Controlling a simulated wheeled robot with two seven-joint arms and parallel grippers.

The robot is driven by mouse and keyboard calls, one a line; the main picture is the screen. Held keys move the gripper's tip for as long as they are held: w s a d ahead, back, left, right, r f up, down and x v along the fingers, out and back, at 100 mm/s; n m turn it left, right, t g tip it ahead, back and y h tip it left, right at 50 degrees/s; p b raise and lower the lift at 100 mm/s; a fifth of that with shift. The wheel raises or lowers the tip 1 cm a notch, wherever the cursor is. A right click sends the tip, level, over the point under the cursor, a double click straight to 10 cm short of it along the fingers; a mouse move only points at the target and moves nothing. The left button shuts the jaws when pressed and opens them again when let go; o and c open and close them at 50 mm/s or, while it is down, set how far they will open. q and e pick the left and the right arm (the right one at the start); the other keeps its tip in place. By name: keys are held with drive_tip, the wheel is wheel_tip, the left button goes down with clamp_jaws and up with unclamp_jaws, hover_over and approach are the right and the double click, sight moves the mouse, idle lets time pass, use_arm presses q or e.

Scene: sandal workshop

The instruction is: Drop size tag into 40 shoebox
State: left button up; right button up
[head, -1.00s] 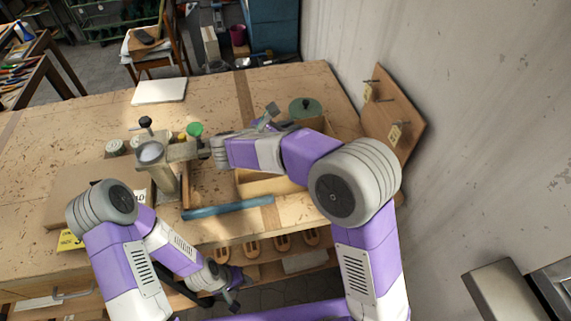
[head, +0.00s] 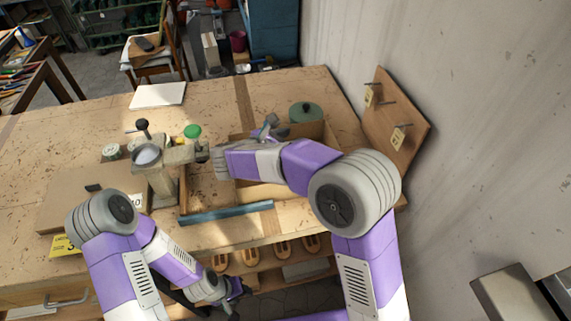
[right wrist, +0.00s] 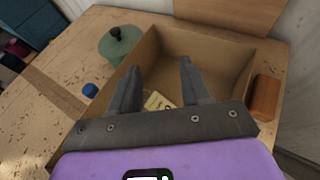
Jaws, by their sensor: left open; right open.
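A pale yellow tag (right wrist: 158,102) lies in the open cardboard box (right wrist: 205,42) in the right wrist view, between and beyond my fingers; its print is unreadable. My right gripper (right wrist: 155,80) is open above this box. In the head view my right gripper (head: 268,127) is over the box (head: 265,193), whose inside is mostly hidden by my arm. Two yellow tags, (head: 370,97) and (head: 398,138), hang on the pegboard's pegs. My left gripper (head: 238,292) is open and low at the bench front. A closed box (head: 70,200) at left bears a partly hidden number label.
A green round lidded pot (head: 306,112) stands behind the open box. The wooden pegboard (head: 405,105) leans at the right wall. The back of the bench is mostly clear.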

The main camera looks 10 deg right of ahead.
drive_tip(key=v, duration=0.7)
drive_tip(key=shift+s+a+p, duration=0.2)
drive_tip(key=shift+s+p, duration=0.05)
drive_tip(key=shift+p, duration=0.2)
drive_tip(key=shift+r, duration=0.15)
